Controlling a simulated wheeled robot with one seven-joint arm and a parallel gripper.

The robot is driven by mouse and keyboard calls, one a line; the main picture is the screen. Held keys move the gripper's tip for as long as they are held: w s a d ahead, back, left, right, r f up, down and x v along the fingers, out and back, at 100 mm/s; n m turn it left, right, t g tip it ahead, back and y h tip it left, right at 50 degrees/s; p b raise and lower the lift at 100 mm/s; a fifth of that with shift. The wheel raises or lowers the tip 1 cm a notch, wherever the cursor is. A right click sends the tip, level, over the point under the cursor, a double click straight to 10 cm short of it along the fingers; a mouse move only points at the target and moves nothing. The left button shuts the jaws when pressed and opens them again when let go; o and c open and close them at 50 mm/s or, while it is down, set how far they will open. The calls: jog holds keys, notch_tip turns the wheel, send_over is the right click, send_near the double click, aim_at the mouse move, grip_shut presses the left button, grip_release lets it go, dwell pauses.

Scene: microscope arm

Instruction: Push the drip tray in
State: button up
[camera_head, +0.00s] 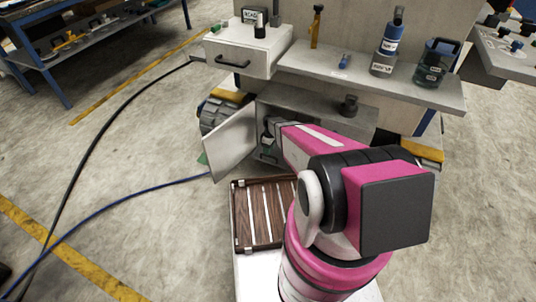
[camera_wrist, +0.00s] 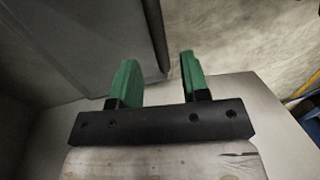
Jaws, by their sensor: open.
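My gripper (camera_wrist: 157,75) shows in the wrist view with two green fingers apart and nothing between them. In the head view my arm reaches into the open front of a grey cabinet (camera_head: 318,107) under the bench, and the gripper end (camera_head: 268,132) is mostly hidden there by the door edge and the shadow. I cannot make out the drip tray for certain in either view. In the wrist view a pale flat panel (camera_wrist: 250,100) lies beyond and below the fingers, and a grey panel (camera_wrist: 65,45) stands at the left; contact with either cannot be told.
The cabinet door (camera_head: 232,145) stands open left of my arm. A drawer (camera_head: 243,52) is above it. A shelf (camera_head: 440,91) holds bottles (camera_head: 390,38) and a dark container (camera_head: 435,62). A slatted wooden tray (camera_head: 262,215) lies below. Hoses cross the open floor at left.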

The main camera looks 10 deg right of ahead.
jog(key=shift+s+a+f, duration=0.1)
jog(key=shift+s+f, duration=0.05)
jog(key=shift+f, duration=0.7)
jog(key=shift+s+a+f, duration=0.1)
jog(key=shift+s+f, duration=0.05)
jog(key=shift+f, duration=0.65)
grip_shut()
send_over(274, 151)
jog(key=shift+w+d, duration=0.1)
jog(key=shift+w, duration=0.2)
grip_release()
jog(key=shift+s, duration=0.1)
